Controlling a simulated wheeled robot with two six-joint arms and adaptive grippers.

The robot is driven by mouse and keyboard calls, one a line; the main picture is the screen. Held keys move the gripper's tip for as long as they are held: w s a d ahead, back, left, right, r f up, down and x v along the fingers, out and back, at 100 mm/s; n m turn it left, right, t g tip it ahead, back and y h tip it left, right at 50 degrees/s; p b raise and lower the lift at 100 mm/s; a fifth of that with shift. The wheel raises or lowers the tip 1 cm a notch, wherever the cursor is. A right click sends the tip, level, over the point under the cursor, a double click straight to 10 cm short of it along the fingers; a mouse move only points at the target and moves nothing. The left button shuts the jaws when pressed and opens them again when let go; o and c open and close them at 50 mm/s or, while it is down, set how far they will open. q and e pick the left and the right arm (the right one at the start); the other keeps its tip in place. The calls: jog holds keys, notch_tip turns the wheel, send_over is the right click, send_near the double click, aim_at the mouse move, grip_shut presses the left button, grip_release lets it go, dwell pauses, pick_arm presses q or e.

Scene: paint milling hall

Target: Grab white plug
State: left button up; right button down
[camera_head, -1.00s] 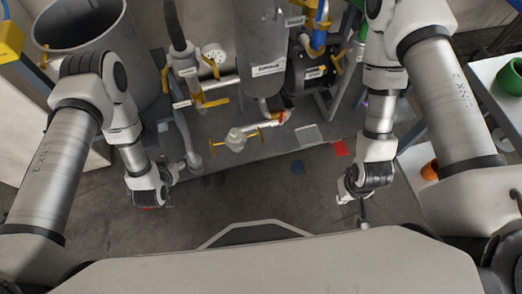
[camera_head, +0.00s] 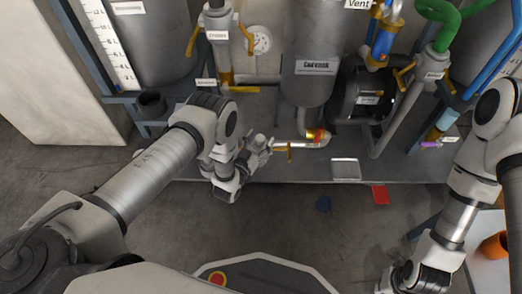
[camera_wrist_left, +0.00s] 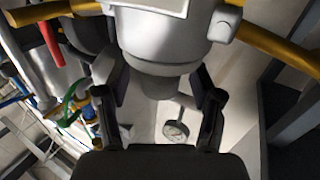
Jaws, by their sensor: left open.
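A white, rounded plug-like fitting with yellow handles (camera_head: 262,143) sits at the left end of the short floor-level pipe, partly hidden by my left gripper (camera_head: 246,162). In the left wrist view, a large white-grey fitting (camera_wrist_left: 165,40), which looks like the same one, fills the top, with yellow bars on both sides. My left gripper (camera_wrist_left: 158,85) is open, with one finger on each side of its narrower lower part. I cannot tell whether they touch it. My right gripper (camera_head: 388,282) is at the bottom right, away from the fitting; its fingers are unclear.
A tank (camera_head: 310,50), a dark pump (camera_head: 362,95) and a gauge (camera_head: 261,40) stand behind. A yellow-handled valve (camera_head: 217,30) rises at the back left.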

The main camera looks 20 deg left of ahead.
pick_arm(q)
jog(key=shift+w, duration=0.1)
grip_shut()
